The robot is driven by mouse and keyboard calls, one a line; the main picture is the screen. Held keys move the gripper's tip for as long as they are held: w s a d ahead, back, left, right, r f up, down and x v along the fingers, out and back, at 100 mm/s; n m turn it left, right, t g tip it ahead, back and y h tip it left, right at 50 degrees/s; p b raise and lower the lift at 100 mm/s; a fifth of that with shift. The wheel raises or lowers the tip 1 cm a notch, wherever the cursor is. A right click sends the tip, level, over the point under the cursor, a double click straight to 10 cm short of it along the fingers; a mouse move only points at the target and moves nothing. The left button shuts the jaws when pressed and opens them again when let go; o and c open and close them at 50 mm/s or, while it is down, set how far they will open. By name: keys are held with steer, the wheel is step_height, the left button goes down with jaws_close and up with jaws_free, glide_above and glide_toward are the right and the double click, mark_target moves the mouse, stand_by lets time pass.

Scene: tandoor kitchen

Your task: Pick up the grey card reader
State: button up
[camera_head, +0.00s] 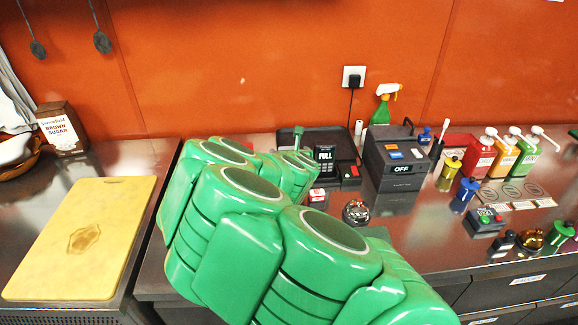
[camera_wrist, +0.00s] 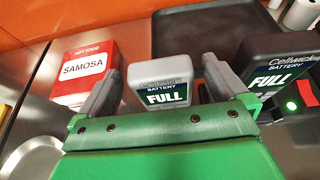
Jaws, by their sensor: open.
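My gripper (camera_wrist: 161,66) is open in the wrist view, with one grey finger on each side of a small light-grey block (camera_wrist: 157,84). The block is labelled "Cellwick battery FULL", not as a card reader. It stands between the fingers, with visible gaps on both sides. In the head view my green arm hides most of this spot.
A red and white samosa box (camera_wrist: 88,72) stands left of the gripper. A dark charger (camera_head: 345,172) with another "FULL" battery (camera_wrist: 281,68) is on the right. Farther right are a grey "OFF" box (camera_head: 397,160) and pump bottles (camera_head: 478,158). A yellow board (camera_head: 85,235) lies left.

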steer(key=shift+x, duration=1.65)
steer(key=shift+f, duration=0.1)
steer(key=c, duration=1.1)
